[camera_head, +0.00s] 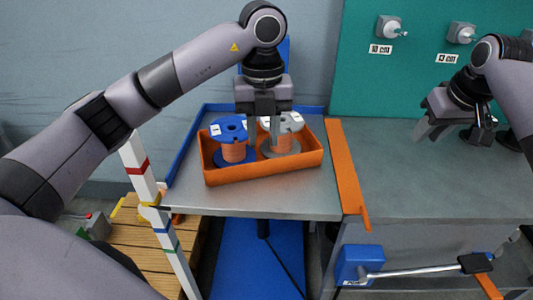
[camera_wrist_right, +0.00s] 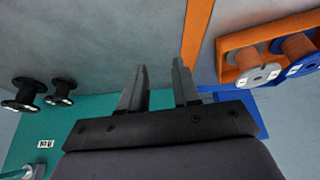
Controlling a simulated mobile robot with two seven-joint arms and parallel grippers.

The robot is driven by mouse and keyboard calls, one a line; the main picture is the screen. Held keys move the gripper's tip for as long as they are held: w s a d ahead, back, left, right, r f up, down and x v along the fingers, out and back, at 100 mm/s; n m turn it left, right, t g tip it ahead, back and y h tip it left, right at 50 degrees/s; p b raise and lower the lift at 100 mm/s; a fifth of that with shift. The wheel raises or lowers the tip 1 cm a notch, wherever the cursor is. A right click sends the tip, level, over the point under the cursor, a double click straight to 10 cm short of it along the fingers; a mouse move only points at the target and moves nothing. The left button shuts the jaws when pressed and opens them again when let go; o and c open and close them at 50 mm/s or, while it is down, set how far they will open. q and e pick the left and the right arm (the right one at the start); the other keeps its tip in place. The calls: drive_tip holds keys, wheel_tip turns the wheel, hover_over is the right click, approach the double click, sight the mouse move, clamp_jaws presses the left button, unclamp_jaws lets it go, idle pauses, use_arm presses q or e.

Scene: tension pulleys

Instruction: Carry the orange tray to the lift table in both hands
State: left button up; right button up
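The orange tray (camera_head: 265,174) sits level on the steel top of the lift table (camera_head: 255,203). It holds a blue-flanged spool (camera_head: 229,124) at left and a grey-flanged spool (camera_head: 291,121) at right, both wound with copper-coloured wire. My left gripper (camera_head: 263,135) points down over the tray between the two spools. Its fingers look apart, with nothing seen between them; the tips are partly hidden against the spools. My right gripper (camera_head: 430,128) is open and empty above the grey bench, right of the tray. The right wrist view shows its parted fingers (camera_wrist_right: 158,85) and the tray (camera_wrist_right: 232,45).
Blue rims edge the lift table's left and back. An orange strip (camera_head: 346,168) lies between it and the grey bench (camera_head: 430,190). A teal board (camera_head: 420,65) with labelled pegs stands behind. Black spools (camera_wrist_right: 62,90) stand on the bench. A striped post (camera_head: 145,175) stands at left.

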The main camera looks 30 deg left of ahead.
drive_tip(key=v, duration=1.2)
drive_tip(key=shift+s+d, duration=0.25)
drive_tip(key=shift+d, duration=0.1)
